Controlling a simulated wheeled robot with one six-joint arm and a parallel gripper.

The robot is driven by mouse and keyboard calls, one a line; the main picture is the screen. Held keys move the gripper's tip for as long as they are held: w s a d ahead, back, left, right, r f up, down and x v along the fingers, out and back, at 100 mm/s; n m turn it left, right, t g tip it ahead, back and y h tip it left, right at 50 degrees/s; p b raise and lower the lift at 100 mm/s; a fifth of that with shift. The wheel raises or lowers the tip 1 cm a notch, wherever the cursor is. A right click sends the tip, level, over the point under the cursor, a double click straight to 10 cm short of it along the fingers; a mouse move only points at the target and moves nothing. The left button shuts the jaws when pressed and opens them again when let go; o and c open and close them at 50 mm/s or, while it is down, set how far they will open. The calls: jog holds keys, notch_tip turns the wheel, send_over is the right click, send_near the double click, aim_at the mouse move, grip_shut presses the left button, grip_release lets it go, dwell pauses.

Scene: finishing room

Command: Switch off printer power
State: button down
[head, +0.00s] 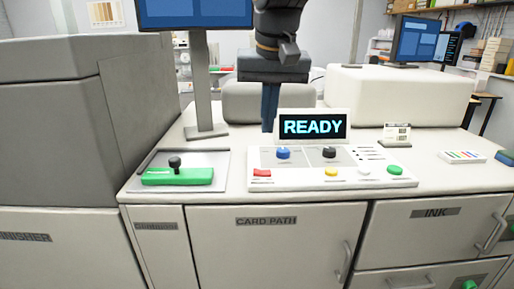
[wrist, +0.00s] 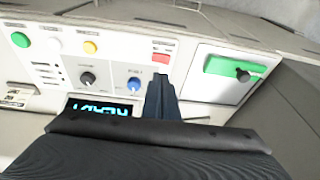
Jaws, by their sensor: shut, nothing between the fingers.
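The control panel (head: 310,184) has a lit display (head: 330,127) reading READY. On the panel are a red rocker-like switch (head: 262,173), a blue knob (head: 283,153), a black knob (head: 329,153), and yellow (head: 331,171), white (head: 364,170) and green (head: 395,170) buttons. Their small labels are too small to read, so I cannot tell which is power. My gripper (head: 269,130) is shut and empty, pointing down above the panel's back left.
A green handle (head: 178,176) with a black knob sits on a plate left of the panel. A monitor post (head: 202,80) stands behind it. A tall grey housing (head: 60,120) bounds the left. A small card stand (head: 396,132) stands on the right. Drawers and doors with handles are below.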

jog(key=shift+w+a+r, duration=0.2)
jog(key=shift+r, duration=0.3)
jog(key=shift+w+a+r, duration=0.15)
jog(key=shift+a+r, duration=0.05)
jog(key=shift+r, duration=0.3)
jog(key=p, duration=0.3)
send_over(258, 170)
jog(key=s, duration=0.1)
notch_tip(258, 170, down, 12)
jog(key=shift+s+d, duration=0.15)
jog(key=shift+f+p, duration=0.35)
jog(key=shift+f, duration=0.5)
